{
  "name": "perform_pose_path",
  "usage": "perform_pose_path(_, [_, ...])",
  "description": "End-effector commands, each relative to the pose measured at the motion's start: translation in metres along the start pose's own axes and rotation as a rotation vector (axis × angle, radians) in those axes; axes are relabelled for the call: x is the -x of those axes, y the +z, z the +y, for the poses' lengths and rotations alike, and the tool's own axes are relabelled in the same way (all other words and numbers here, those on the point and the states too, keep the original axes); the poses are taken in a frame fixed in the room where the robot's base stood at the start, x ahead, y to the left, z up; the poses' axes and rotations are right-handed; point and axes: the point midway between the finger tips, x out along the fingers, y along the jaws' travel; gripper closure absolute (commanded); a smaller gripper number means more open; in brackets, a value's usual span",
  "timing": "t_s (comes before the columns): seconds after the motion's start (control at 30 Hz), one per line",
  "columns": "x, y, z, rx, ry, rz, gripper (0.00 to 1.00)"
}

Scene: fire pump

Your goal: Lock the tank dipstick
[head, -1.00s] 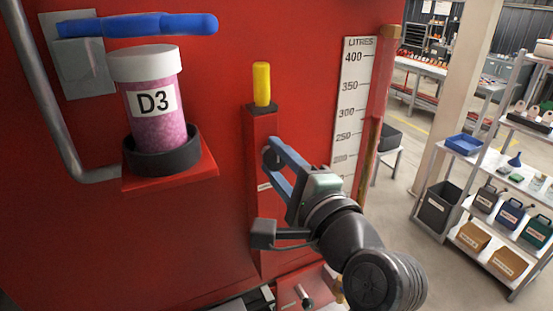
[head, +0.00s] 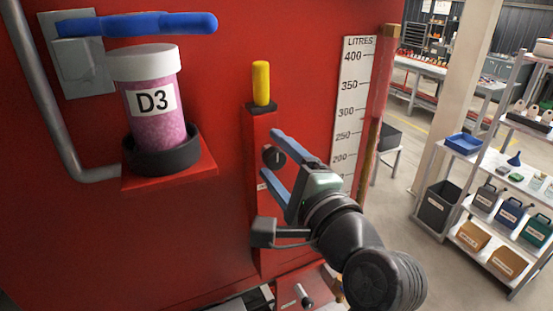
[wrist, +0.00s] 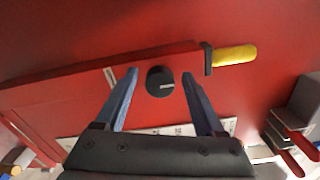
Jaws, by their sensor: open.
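The dipstick's yellow handle (head: 261,83) stands upright on a black collar (head: 261,107) at the top of a red housing (head: 262,130). A black round knob (head: 273,157) sits on the housing's front face, below the handle. In the wrist view the knob (wrist: 160,81) shows a pale line across it, and the yellow handle (wrist: 234,55) points right. My gripper (head: 269,155) is open with blue fingers. In the wrist view, the gripper fingertips (wrist: 160,72) stand on either side of the knob with gaps, and nothing is held.
A labelled D3 jar (head: 156,100) sits in a black cup on a red shelf at left, below a blue lever (head: 140,25). A white litre scale (head: 352,100) is right of the housing. Shelving (head: 490,200) stands far right.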

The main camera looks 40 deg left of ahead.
Motion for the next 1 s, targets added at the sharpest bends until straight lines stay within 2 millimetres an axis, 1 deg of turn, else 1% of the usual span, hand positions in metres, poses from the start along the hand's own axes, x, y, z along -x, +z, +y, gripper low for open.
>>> perform_pose_path(0.07, [0.004,-0.001,0.001,0.001,-0.002,0.001,0.29])
perform_pose_path(0.17, [0.016,-0.002,0.003,0.002,-0.003,0.003,0.29])
perform_pose_path(0.27, [0.035,-0.003,0.004,0.003,-0.005,0.004,0.29])
perform_pose_path(0.5, [0.089,-0.003,0.004,0.004,-0.004,0.004,0.29])
perform_pose_path(0.6, [0.107,-0.002,0.003,0.003,-0.003,0.005,0.29])
perform_pose_path(0.7, [0.119,-0.002,0.002,0.001,-0.003,0.004,0.29])
perform_pose_path(0.8, [0.127,-0.001,0.001,0.0,-0.001,0.001,0.29])
perform_pose_path(1.0, [0.13,0.0,0.0,0.0,-0.001,0.001,0.29])
